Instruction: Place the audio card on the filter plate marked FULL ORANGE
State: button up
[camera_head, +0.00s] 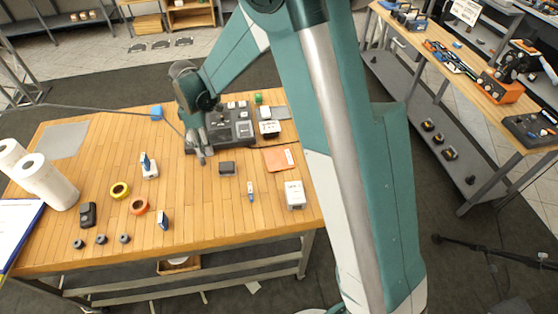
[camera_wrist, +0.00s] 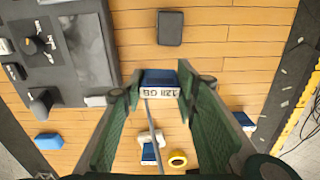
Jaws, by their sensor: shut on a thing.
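My gripper (camera_head: 203,158) is shut on a small blue card with a white "128 GB" label (camera_wrist: 160,88), held between the green fingers above the wooden table. The card is not clear in the head view. I cannot tell for certain from the label that it is the audio card. A flat orange plate (camera_head: 277,160) with a pale label lies on the table, to the right of my gripper. It looks like the filter plate, but its wording is too small to read. The plate does not show in the wrist view.
A dark box (camera_head: 227,168) lies between my gripper and the orange plate. A grey mixer-like device (camera_head: 232,128) is behind.

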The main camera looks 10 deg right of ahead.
jog(key=w+d+b, duration=0.1)
jog(key=d+b, duration=0.1)
jog(key=d, duration=1.3)
jog(key=b, duration=0.2)
send_over(279, 158)
jog(key=shift+s+r+n, duration=0.1)
jog(key=shift+r+n, duration=0.1)
jog(key=shift+n, duration=0.2)
jog(key=shift+f, duration=0.1)
jog(key=shift+f, duration=2.8)
jog(key=shift+f, duration=0.1)
jog(key=shift+f, duration=2)
jog(key=shift+f, duration=0.1)
